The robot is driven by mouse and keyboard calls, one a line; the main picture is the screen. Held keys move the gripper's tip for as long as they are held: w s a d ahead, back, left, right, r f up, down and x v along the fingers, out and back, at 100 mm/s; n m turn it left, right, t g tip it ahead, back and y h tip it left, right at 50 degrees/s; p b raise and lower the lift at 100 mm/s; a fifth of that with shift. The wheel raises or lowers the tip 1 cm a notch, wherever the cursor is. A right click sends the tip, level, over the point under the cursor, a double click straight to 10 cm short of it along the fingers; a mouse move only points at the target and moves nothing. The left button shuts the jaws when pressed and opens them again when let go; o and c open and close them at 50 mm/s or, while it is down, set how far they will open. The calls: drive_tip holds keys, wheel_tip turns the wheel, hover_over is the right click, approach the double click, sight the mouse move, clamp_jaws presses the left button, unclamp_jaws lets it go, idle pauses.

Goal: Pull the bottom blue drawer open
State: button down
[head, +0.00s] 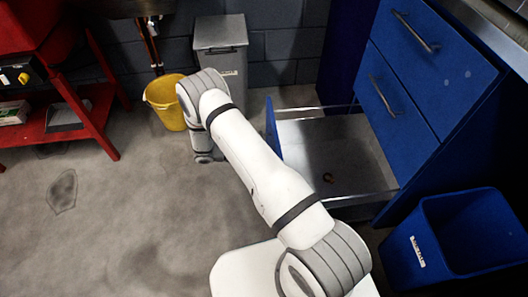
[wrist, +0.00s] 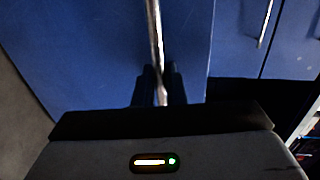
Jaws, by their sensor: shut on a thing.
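The bottom blue drawer (head: 272,128) stands pulled well out of the cabinet in the head view. Its grey inside (head: 335,150) shows, with a small brownish thing (head: 328,178) lying in it. In the wrist view the drawer's blue front (wrist: 90,50) fills the left and middle, with its bar handle (wrist: 154,35) running down between the fingers. My gripper (wrist: 160,90) is shut on this handle. In the head view my arm hides the handle, the fingers and part of the drawer front.
Two closed blue drawers with bar handles (head: 415,33) are above. A blue bin (head: 460,235) stands right of the open drawer. A yellow bucket (head: 163,103), a grey bin (head: 221,45) and a red shelf unit (head: 75,115) stand behind and left. The floor at left is mostly clear.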

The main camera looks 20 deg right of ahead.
drive_tip(key=shift+w+f, duration=0.1)
drive_tip(key=c, duration=1.7)
unclamp_jaws()
drive_tip(key=shift+d, duration=0.1)
drive_tip(key=shift+o, duration=0.3)
drive_tip(key=p+v, duration=0.2)
drive_tip(key=v, duration=0.5)
drive_tip(key=shift+a, duration=0.4)
